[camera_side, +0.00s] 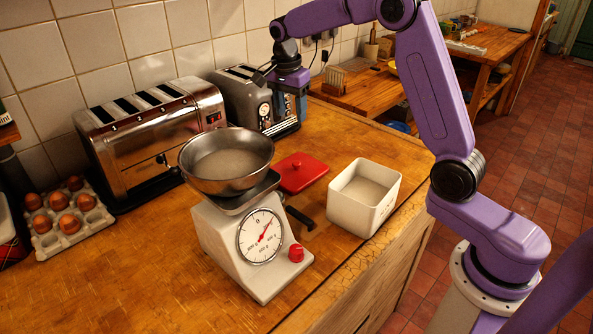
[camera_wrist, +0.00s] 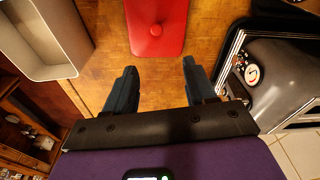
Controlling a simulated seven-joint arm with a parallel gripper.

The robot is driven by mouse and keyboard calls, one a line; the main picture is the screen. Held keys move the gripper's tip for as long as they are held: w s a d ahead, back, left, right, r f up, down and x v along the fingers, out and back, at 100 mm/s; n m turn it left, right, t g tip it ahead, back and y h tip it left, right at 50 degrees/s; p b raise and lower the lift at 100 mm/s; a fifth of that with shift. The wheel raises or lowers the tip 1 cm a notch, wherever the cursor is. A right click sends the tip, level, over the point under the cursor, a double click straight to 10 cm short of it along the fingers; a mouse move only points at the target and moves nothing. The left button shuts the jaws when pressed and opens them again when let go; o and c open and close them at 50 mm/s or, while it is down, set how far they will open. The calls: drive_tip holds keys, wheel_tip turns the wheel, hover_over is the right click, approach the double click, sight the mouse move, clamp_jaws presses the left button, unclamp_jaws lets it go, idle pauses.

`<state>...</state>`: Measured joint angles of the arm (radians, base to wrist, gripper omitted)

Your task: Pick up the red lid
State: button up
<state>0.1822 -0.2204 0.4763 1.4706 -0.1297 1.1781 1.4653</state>
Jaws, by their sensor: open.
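The red lid (camera_side: 300,172) lies flat on the wooden counter, between the kitchen scale and the white box. It has a small round knob on top. In the wrist view the red lid (camera_wrist: 157,32) shows at the top centre, ahead of the fingertips, with its knob visible and its far part cut off by the frame edge. My gripper (camera_wrist: 158,75) is open, with its two dark fingers apart and only counter between them. In the side view my gripper (camera_side: 290,88) is above and behind the lid, near the toasters, and does not touch the lid.
The open white box (camera_side: 365,216) stands right of the lid; it also shows in the wrist view (camera_wrist: 70,35). The scale (camera_side: 235,245) with a steel bowl (camera_side: 226,178) stands left. Two toasters (camera_side: 160,140) (camera_side: 275,125) line the wall. Eggs (camera_side: 58,200) sit far left. The front-left counter is clear.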

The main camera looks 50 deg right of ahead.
hover_over(296, 162)
drive_tip(key=f, duration=1)
drive_tip(key=shift+w+a+f, duration=0.1)
drive_tip(key=shift+a+f, duration=0.2)
drive_tip(key=shift+f, duration=0.1)
drive_tip(key=shift+s+d+f, duration=0.1)
drive_tip(key=shift+f, duration=1.25)
drive_tip(key=shift+s+d+f, duration=0.1)
drive_tip(key=shift+f, duration=1.25)
clamp_jaws()
